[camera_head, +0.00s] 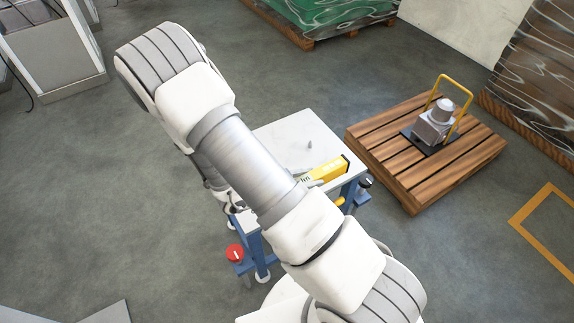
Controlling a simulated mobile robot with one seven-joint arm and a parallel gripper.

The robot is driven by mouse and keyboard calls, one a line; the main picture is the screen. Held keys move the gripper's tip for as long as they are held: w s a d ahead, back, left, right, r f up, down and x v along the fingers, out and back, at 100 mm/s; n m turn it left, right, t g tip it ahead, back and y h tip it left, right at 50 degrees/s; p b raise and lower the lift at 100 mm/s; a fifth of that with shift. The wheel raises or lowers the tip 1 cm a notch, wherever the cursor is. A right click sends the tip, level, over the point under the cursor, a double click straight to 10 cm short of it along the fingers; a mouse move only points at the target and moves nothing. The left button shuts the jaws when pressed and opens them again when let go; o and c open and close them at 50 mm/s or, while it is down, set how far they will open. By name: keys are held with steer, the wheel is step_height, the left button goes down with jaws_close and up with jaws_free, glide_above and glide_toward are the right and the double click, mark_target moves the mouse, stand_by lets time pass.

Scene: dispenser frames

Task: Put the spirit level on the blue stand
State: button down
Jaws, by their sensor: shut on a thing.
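The yellow spirit level (331,170) shows at the right part of the blue stand's white top, with a dark end cap at its right. Its left part is hidden behind my arm. I cannot tell whether it touches the top or is held just above it. The blue stand (274,135) has a pale flat top and blue legs; my arm covers its middle. My gripper (313,183) is mostly hidden behind my arm; a small pale part shows against the spirit level's left end, and it is shut on the level.
A small grey pointed thing (310,144) stands on the stand's top. A red round knob (235,252) is at its lower left. A wooden pallet (400,185) with a grey machine (435,123) and yellow hoop is to the right. Open grey floor lies left.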

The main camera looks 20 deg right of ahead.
steer(key=w+f+b, duration=0.1)
steer(key=w+f, duration=0.1)
steer(key=w, duration=0.1)
steer(key=w+f+b, duration=0.1)
steer(key=w+f, duration=0.1)
steer(key=w, duration=0.2)
steer(key=w+d+f+b, duration=0.1)
steer(key=w+f, duration=0.1)
steer(key=w, duration=0.2)
steer(key=shift+f, duration=0.35)
steer(key=shift+f+b, duration=0.85)
steer(key=shift+f, duration=1.05)
steer(key=shift+f, duration=0.2)
steer(key=shift+c, duration=2.2)
jaws_free()
